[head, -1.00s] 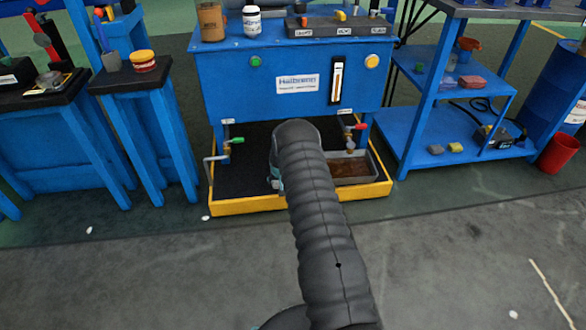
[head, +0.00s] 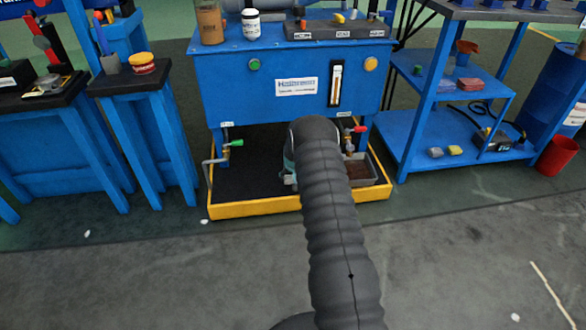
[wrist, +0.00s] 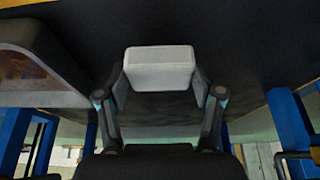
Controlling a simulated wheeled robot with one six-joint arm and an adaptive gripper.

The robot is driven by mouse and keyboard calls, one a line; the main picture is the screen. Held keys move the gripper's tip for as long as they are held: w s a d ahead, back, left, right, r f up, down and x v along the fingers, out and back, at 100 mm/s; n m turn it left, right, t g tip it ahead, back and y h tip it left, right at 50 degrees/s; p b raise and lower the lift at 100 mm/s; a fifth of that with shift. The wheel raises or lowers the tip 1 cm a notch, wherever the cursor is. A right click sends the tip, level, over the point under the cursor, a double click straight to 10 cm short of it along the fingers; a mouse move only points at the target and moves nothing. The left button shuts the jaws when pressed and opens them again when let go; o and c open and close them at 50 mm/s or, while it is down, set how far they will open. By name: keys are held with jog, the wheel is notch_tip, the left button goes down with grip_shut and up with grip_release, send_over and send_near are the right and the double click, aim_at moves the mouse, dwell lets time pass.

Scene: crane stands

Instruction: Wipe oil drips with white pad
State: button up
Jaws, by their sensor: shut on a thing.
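My gripper (wrist: 161,82) is shut on the white pad (wrist: 160,66), a pale block held between its two fingers in the wrist view. A dark mat surface lies around the pad there; whether the pad touches it I cannot tell. In the head view my arm hides the gripper and pad, which are low beneath the blue tank (head: 215,85), over the yellow-edged drip tray (head: 250,209). A grey pan (head: 374,181) with brown liquid sits at the tray's right and is partly hidden. It also shows at left in the wrist view (wrist: 30,92). No oil drips can be made out.
A green-handled valve (head: 234,144) and a red-handled valve (head: 357,130) hang under the tank on either side of my arm. Blue legs (wrist: 288,118) stand close by in the wrist view. A blue shelf (head: 415,140) stands right, a blue stand (head: 155,130) left.

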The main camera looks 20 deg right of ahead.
jog(key=shift+r+p, duration=0.5)
jog(key=shift+r, duration=1.65)
